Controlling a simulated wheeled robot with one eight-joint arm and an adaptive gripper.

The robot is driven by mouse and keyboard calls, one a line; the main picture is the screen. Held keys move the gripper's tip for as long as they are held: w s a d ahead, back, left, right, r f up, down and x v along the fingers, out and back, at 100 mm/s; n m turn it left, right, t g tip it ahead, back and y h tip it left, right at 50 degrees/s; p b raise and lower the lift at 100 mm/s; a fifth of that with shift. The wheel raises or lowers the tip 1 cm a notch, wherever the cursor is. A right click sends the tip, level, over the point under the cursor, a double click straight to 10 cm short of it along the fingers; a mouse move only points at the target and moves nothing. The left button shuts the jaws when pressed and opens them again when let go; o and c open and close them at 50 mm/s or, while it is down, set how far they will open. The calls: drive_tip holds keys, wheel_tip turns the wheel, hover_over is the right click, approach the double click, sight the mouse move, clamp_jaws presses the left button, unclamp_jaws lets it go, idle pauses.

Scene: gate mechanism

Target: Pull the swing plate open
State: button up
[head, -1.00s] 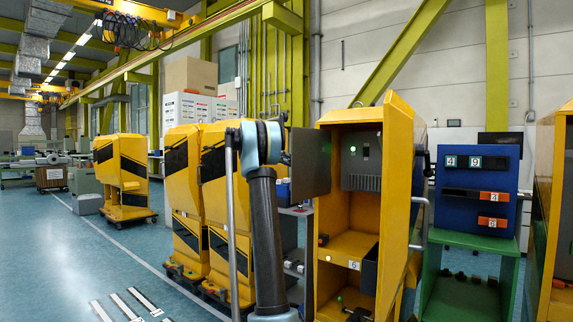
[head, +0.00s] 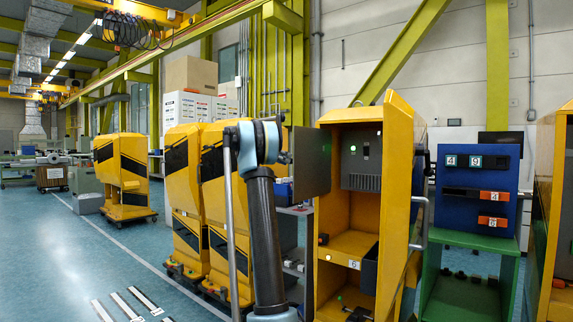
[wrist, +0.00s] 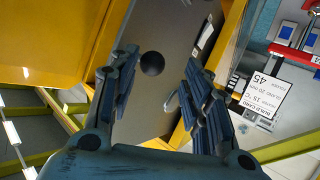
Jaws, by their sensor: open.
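The swing plate (head: 310,160) is a flat grey panel at the left side of the yellow cabinet's upper compartment in the head view. It stands swung out to the left, with the compartment beside it visible. In the wrist view the grey plate (wrist: 178,35) fills the middle and carries a round black knob (wrist: 152,63). My gripper (wrist: 161,58) is open, with one blue-black finger on each side of the knob in the picture. I see a gap on both sides, and cannot tell the depth between fingers and knob. In the head view my arm hides most of the gripper.
The yellow cabinet (head: 397,200) has a grey box (head: 361,165) with a green light inside and a side handle. A blue panel (head: 477,185) on a green stand is to its right. More yellow cabinets (head: 184,215) stand left.

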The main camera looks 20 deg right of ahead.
drive_tip(key=v, duration=0.9)
drive_tip(key=shift+a, duration=0.35)
drive_tip(key=shift+r, duration=0.1)
